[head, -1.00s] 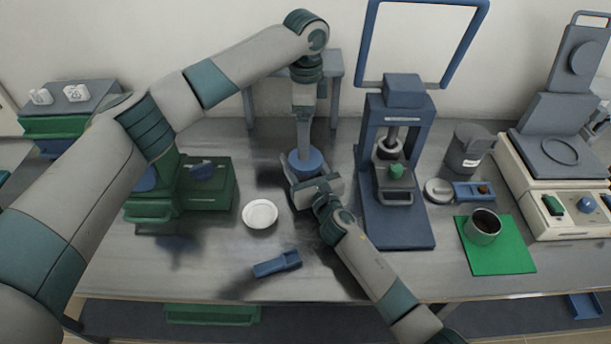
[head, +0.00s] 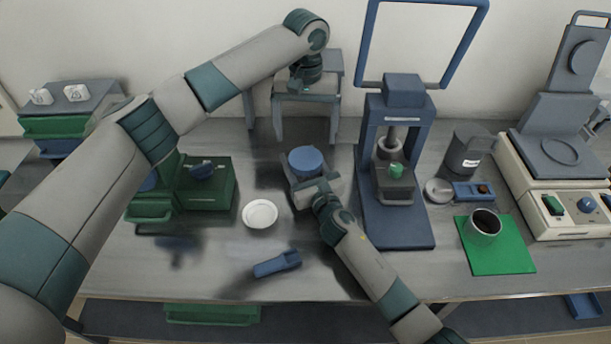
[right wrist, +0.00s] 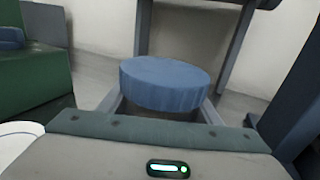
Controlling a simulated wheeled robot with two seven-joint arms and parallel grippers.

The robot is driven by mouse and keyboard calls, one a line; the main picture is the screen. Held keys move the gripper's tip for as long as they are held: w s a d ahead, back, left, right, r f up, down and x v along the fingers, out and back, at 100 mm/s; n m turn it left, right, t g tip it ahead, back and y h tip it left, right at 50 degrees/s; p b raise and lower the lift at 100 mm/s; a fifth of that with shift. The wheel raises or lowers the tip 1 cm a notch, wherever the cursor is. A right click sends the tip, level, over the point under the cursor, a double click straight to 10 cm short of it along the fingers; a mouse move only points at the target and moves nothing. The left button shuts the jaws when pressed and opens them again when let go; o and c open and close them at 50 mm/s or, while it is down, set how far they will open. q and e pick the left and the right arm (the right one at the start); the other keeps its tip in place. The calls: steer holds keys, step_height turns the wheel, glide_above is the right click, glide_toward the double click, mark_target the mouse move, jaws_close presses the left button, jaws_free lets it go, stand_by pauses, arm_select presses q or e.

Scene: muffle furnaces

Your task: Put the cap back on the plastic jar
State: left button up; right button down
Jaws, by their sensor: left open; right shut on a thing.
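The blue cap (head: 305,160) sits level on top of the jar, whose body is mostly hidden under the cap and behind my right gripper. The cap also fills the middle of the right wrist view (right wrist: 165,85), between my right fingers. My right gripper (head: 303,185) is shut around the jar, coming from the front. My left gripper (head: 306,138) is open and empty, pointing down above and behind the cap, apart from it. The exact seating of the cap on the jar cannot be seen.
A blue press (head: 397,225) stands close right of the jar. A white dish (head: 260,214) and a blue tool (head: 277,263) lie to the left and front. A green box (head: 208,186) is further left. A metal cup (head: 482,228) rests on a green mat (head: 505,258).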

mark_target(305, 158)
arm_select(q)
steer(key=n, duration=0.4)
steer(key=shift+n, duration=0.4)
steer(key=n, duration=0.5)
steer(key=shift+f, duration=4)
steer(key=c, duration=1.2)
